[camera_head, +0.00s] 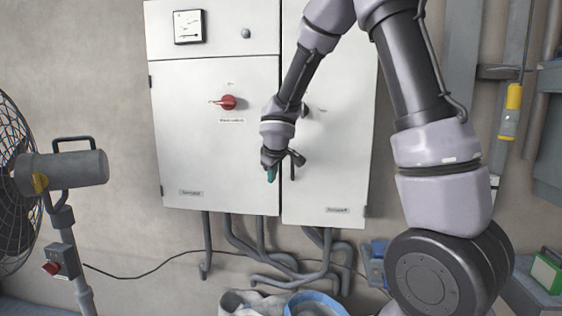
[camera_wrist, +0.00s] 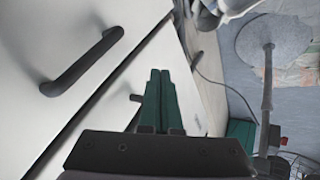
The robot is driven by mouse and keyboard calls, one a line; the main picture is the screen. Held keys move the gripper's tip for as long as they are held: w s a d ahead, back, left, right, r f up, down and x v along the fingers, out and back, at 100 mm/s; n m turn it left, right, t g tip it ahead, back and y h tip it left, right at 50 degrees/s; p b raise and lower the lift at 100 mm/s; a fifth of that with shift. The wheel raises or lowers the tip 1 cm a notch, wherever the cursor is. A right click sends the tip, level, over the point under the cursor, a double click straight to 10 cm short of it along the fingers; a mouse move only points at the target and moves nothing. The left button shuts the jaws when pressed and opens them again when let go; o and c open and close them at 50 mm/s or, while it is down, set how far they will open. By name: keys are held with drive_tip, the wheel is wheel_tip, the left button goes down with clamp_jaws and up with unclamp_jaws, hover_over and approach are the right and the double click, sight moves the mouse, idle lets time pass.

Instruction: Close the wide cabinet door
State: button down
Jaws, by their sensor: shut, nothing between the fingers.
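The wide cabinet door (camera_head: 215,140), white with a red rotary knob (camera_head: 228,102), fills the left part of the wall cabinet. It looks about flush with the cabinet, with a thin dark gap along its right edge; I cannot tell whether it is fully closed. My gripper (camera_head: 270,172) is in front of the door's lower right edge, near the seam. Its green fingers (camera_wrist: 160,75) are shut and empty. In the wrist view, a black bar handle (camera_wrist: 85,62) is on a white panel left of the fingers. My wrist hides part of the seam.
A narrower white door (camera_head: 335,150) is on the right. A fan (camera_head: 75,170) stands at the left. Grey conduits (camera_head: 262,240) run below the cabinet. A blue-rimmed bucket (camera_head: 318,300) and a pale sack (camera_head: 245,302) are on the floor below.

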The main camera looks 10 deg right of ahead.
drive_tip(key=s+d+r+m, duration=0.7)
drive_tip(key=s+d+r, duration=0.4)
drive_tip(key=s+r, duration=0.45)
drive_tip(key=s+r+m+y, duration=0.2)
drive_tip(key=s+m, duration=0.3)
drive_tip(key=s, duration=0.9)
drive_tip(key=shift+r+m, duration=0.15)
drive_tip(key=shift+m, duration=0.25)
